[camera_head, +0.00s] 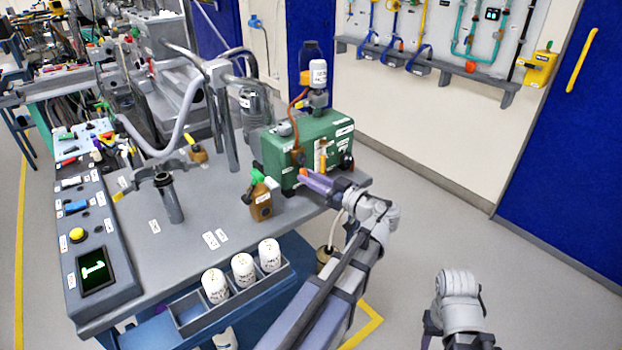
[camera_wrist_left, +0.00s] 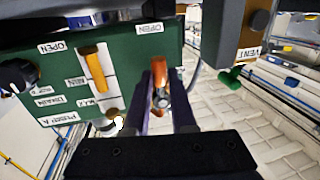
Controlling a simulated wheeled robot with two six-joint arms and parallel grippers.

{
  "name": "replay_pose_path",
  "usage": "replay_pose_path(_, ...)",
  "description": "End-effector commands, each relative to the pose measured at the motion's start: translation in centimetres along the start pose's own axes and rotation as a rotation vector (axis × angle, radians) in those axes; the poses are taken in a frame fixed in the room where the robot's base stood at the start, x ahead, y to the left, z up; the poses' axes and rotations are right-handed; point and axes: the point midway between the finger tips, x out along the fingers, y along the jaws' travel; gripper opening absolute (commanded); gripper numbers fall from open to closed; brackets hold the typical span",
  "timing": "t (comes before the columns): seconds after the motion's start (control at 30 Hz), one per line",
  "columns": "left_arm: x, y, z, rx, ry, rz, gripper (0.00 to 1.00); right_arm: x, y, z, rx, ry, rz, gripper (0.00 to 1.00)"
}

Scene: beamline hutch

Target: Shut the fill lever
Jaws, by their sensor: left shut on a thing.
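The green box (camera_head: 285,150) stands at the right end of the grey bench. My left gripper (camera_head: 308,178) is at its front face, its purple fingers shut on an orange lever (camera_wrist_left: 160,80). In the left wrist view, the gripper (camera_wrist_left: 160,92) has one finger on each side of this lever. An OPEN label (camera_wrist_left: 149,28) is above it on the green panel. I cannot read a FILL label, and the fingers hide part of the lever. My right arm shows at the lower right of the head view; its gripper is too cut off to judge.
A yellow lever (camera_wrist_left: 95,68) and a black knob (camera_wrist_left: 18,75) are on the same panel. A tray (camera_head: 190,322) with white bottles is at the bench front. Floor at right is clear.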

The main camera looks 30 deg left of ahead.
Motion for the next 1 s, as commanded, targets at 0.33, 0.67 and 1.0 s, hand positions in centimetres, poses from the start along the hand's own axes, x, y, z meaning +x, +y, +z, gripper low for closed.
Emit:
replay_pose_path(0.33,-0.02,-0.01,0.00,0.000,0.000,0.000,0.00,0.00,0.00,0.00,0.000,0.000,0.000,0.50)
replay_pose_path(0.67,-0.02,-0.01,0.01,0.000,0.000,0.000,0.00,0.00,0.00,0.00,0.000,0.000,0.000,0.50)
replay_pose_path(1.0,-0.02,-0.01,0.01,0.000,0.000,0.000,0.00,0.00,0.00,0.00,0.000,0.000,0.000,0.50)
